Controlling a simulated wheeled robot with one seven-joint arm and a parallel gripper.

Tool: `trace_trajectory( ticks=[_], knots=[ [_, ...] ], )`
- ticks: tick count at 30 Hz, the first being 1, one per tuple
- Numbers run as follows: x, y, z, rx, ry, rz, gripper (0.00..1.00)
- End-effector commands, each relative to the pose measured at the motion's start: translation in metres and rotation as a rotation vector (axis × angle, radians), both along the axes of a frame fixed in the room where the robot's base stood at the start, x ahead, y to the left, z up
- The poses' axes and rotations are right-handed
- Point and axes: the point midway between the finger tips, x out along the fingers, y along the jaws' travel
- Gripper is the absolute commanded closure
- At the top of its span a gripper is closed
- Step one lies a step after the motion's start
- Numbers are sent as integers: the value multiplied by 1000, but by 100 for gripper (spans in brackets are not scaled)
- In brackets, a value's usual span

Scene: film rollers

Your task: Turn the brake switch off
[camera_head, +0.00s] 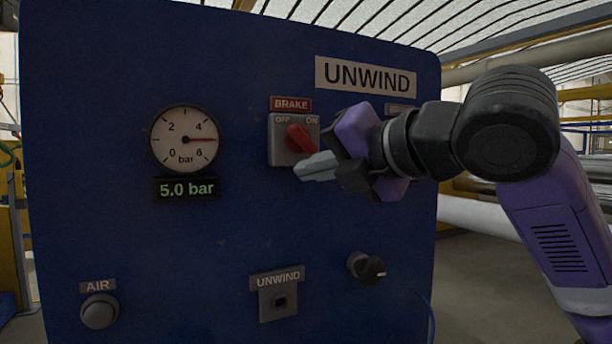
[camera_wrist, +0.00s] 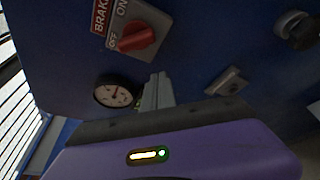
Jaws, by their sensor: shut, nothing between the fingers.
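The brake switch is a grey plate (camera_head: 280,152) with a red knob (camera_head: 300,139) under a red BRAKE label (camera_head: 291,104). OFF is printed at its upper left and ON at its upper right. The knob slants from upper left, near OFF, to lower right. The knob also shows in the wrist view (camera_wrist: 136,37), unobstructed. My gripper (camera_head: 303,172) is shut and empty, its grey fingertips just below and in front of the plate in the head view. In the wrist view the fingertips (camera_wrist: 160,78) appear apart from the knob.
The blue panel (camera_head: 110,230) carries a pressure gauge (camera_head: 184,139), a 5.0 bar display (camera_head: 187,189), an AIR button (camera_head: 100,312), an UNWIND socket (camera_head: 279,302) and a black knob (camera_head: 367,268). The panel face below my gripper is mostly clear.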

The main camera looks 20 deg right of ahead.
Motion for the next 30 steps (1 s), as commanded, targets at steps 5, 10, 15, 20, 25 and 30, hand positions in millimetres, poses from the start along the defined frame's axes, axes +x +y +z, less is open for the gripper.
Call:
trace_trajectory(
  ticks=[5, 10, 15, 20, 25, 30],
  knots=[
    [-33, -7, 7, -2, -2, 2, 100],
    [-52, -12, 12, -1, -1, 1, 100],
    [-58, -14, 14, 0, 2, 1, 100],
    [-58, -14, 14, 0, 2, 1, 100],
    [-58, -14, 14, 0, 2, 1, 100],
    [-58, -14, 14, 1, 2, 1, 100]
  ],
)
